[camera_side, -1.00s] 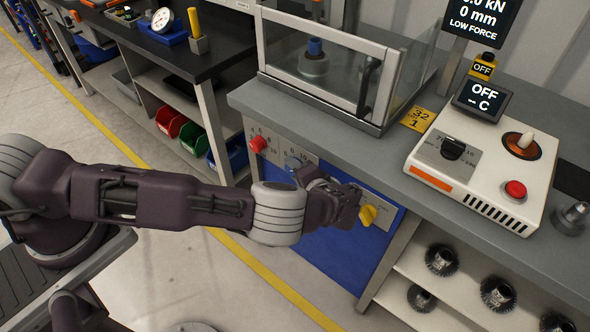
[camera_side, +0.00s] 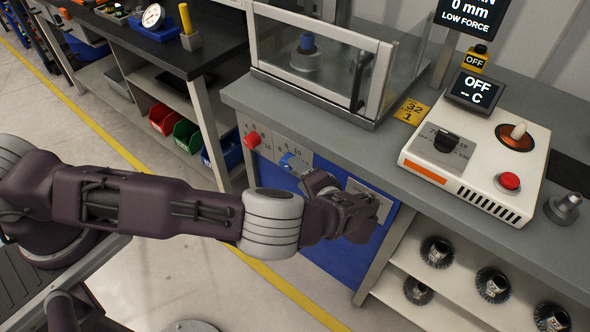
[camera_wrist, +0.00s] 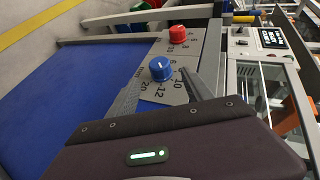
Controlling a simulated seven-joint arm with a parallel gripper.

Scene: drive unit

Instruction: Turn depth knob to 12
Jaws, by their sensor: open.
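The blue knob (camera_wrist: 160,68) sits on a light plate on the blue front panel, with a printed scale showing 6, 10, 12 and 20 around it. In the wrist view my gripper (camera_wrist: 160,75) is open, with one finger on each side of the blue knob. Whether the fingers touch it, and where its pointer stands, I cannot tell.
A red knob (camera_wrist: 179,34) with its own scale is close beyond the blue one; it also shows in the side view (camera_side: 252,140). The bench top (camera_side: 240,95) overhangs the panel. A white control box (camera_side: 475,160) stands on the bench.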

